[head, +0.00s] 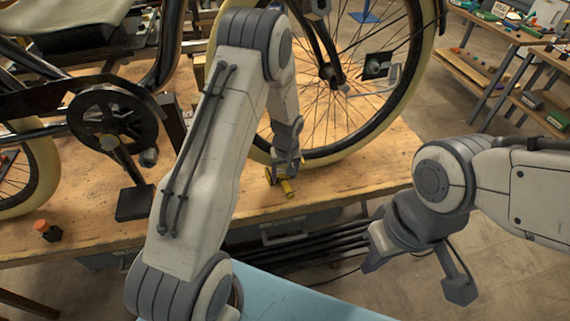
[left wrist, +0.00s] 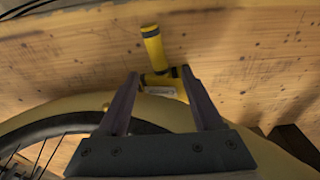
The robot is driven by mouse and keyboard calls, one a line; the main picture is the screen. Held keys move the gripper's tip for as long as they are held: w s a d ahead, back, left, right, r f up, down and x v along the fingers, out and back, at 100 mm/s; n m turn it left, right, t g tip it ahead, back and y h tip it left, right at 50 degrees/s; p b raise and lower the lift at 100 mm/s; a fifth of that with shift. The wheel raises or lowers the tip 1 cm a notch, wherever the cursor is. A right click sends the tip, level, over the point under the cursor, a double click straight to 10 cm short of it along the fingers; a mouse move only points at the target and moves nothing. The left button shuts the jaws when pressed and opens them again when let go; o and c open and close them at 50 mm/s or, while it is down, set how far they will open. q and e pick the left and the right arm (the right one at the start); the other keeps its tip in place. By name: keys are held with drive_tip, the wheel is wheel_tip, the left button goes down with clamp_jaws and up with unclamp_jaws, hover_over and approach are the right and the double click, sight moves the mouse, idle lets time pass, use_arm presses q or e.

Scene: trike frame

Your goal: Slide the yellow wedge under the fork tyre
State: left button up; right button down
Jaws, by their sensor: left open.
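The yellow wedge (head: 288,188) lies on the wooden bench beside the cream fork tyre (head: 375,137). In the left wrist view the wedge (left wrist: 154,50) shows a yellow, black-banded arm and a second yellow part partly behind my fingers. My left gripper (head: 288,170) is low over the wedge, close to the tyre. In the left wrist view its open fingers (left wrist: 160,80) stand either side of the wedge's nearer part. The tan tyre (left wrist: 75,112) runs beneath the fingers; any contact with the wedge is hidden. My right gripper (head: 374,258) hangs off the bench's front; its jaw gap is unclear.
The trike's crank and chainring (head: 112,120) stand at the left, with a black block (head: 135,203) on the bench (head: 85,222). A small orange-topped item (head: 45,230) is near the front left edge. Shelves (head: 490,50) stand at the back right.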

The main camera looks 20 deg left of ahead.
sight(285, 181)
use_arm(q)
drive_tip(key=shift+w+a+f, duration=0.1)
drive_tip(key=shift+f, duration=1)
drive_tip(key=shift+w+a+f, duration=0.1)
drive_tip(key=shift+f, duration=0.95)
drive_tip(key=shift+d, duration=0.1)
clamp_jaws()
